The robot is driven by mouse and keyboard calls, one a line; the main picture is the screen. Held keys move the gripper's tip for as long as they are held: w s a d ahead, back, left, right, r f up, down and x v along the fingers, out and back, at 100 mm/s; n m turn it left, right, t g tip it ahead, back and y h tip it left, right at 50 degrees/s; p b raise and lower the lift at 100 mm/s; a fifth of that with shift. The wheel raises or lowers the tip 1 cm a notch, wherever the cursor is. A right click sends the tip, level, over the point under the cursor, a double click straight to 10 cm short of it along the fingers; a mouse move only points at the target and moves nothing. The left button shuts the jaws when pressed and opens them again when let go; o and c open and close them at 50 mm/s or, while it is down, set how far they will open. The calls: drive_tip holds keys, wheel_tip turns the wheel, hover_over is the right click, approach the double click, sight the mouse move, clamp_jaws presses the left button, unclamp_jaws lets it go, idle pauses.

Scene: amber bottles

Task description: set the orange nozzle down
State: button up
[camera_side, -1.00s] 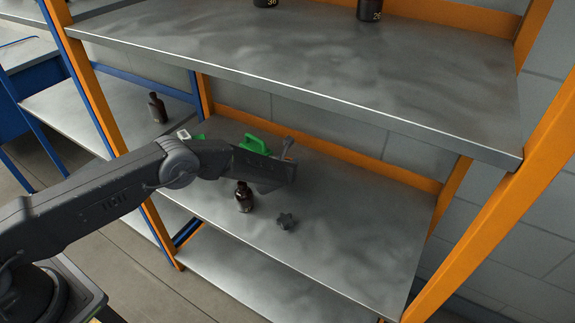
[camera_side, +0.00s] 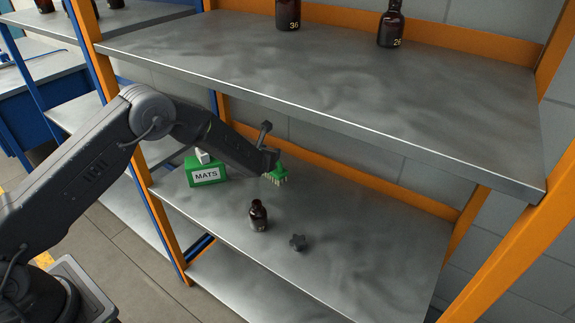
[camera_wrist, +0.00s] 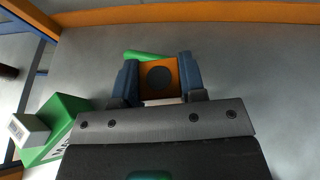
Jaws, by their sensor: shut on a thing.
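In the wrist view, my gripper (camera_wrist: 158,80) has its blue fingers shut on the orange nozzle (camera_wrist: 145,68), a squarish orange block with a dark round face. In the side view, my gripper (camera_side: 272,162) points down to the right above the back of the middle shelf (camera_side: 345,235). The nozzle cannot be made out there. A green bristled piece (camera_side: 279,173) shows by the fingertips. In the wrist view a green bar (camera_wrist: 146,55) shows just beyond the nozzle. I cannot tell whether it touches the nozzle or the fingers.
A brown bottle (camera_side: 259,217) and a dark star-shaped knob (camera_side: 298,242) stand toward the shelf front. A green MATS box (camera_side: 206,172) with a white block (camera_side: 202,156) is at left. The upper shelf (camera_side: 330,75) overhangs. The middle shelf's right part is clear.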

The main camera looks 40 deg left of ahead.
drive_tip(key=shift+s+a+r, duration=0.2)
drive_tip(key=shift+a+r, duration=0.05)
drive_tip(key=shift+a, duration=0.15)
drive_tip(key=s+d+m+h, duration=0.1)
drive_tip(key=d+m+h, duration=0.25)
drive_tip(key=d, duration=1.25)
drive_tip(key=s+d+m+h, duration=0.2)
drive_tip(key=d+m+h, duration=0.15)
drive_tip(key=d, duration=1.15)
drive_tip(key=shift+g+h, duration=0.3)
drive_tip(key=shift+g, duration=0.1)
drive_tip(key=d+f, duration=0.2)
drive_tip(key=d, duration=0.2)
drive_tip(key=d+f, duration=0.2)
drive_tip(key=d, duration=0.2)
drive_tip(key=d+f, duration=0.2)
drive_tip(key=d, duration=0.1)
drive_tip(key=shift+s+d+f, duration=0.25)
drive_tip(key=shift+d+f, duration=0.1)
drive_tip(key=shift+d, duration=0.05)
drive_tip(key=shift+f, duration=2)
drive_tip(key=shift+f, duration=0.1)
drive_tip(key=o, duration=0.9)
